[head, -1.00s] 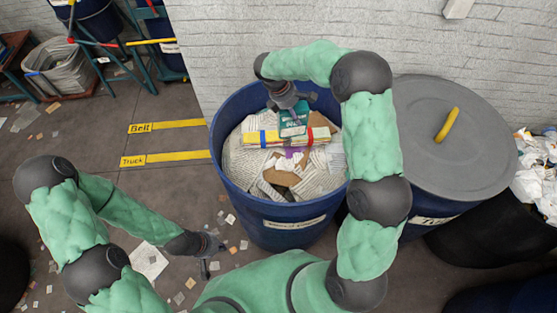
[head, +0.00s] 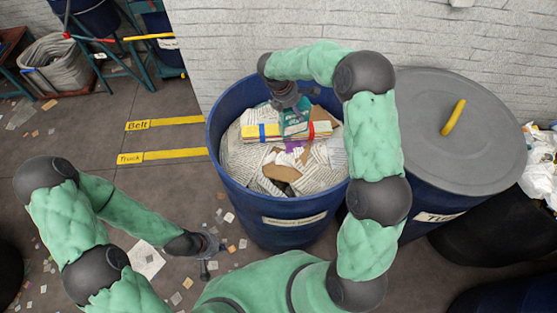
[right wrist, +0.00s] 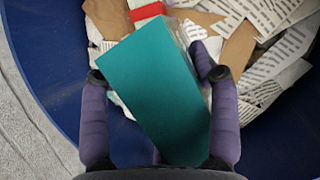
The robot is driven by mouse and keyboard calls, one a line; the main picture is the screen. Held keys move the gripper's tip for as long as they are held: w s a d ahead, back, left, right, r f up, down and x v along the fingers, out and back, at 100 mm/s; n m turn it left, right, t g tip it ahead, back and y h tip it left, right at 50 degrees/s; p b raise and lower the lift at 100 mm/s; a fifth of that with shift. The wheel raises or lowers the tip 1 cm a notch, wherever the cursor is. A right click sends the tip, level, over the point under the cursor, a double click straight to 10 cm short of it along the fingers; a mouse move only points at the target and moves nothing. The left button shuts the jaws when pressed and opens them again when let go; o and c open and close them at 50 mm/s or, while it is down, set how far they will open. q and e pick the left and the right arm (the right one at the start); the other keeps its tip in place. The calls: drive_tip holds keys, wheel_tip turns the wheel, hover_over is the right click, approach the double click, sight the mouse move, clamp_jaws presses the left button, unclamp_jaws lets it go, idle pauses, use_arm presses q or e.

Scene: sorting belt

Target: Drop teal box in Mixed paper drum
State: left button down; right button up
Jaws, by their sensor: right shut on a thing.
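The teal box (head: 293,122) is in my right gripper (head: 287,98), above the paper inside the open blue drum. In the right wrist view the teal box (right wrist: 158,88) sits tilted between the two fingers of my right gripper (right wrist: 158,74), which is shut on it. The blue drum (head: 290,208) has a white label too small to read and is filled with newspaper, cardboard and paper scraps. I cannot tell whether the box touches the paper. My left gripper (head: 209,255) hangs low over the floor, left of the drum; its finger opening is unclear.
A second blue drum with a grey lid (head: 460,130) and yellow handle stands right of the open drum. A dark bin with white waste (head: 540,180) is at far right. Yellow floor strips (head: 160,156) and paper scraps lie at left. A pale brick wall stands behind.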

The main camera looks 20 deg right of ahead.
drive_tip(key=o, duration=0.9)
drive_tip(key=shift+r, duration=0.1)
drive_tip(key=v, duration=1.1)
drive_tip(key=shift+a+r, duration=0.15)
drive_tip(key=shift+r, duration=0.25)
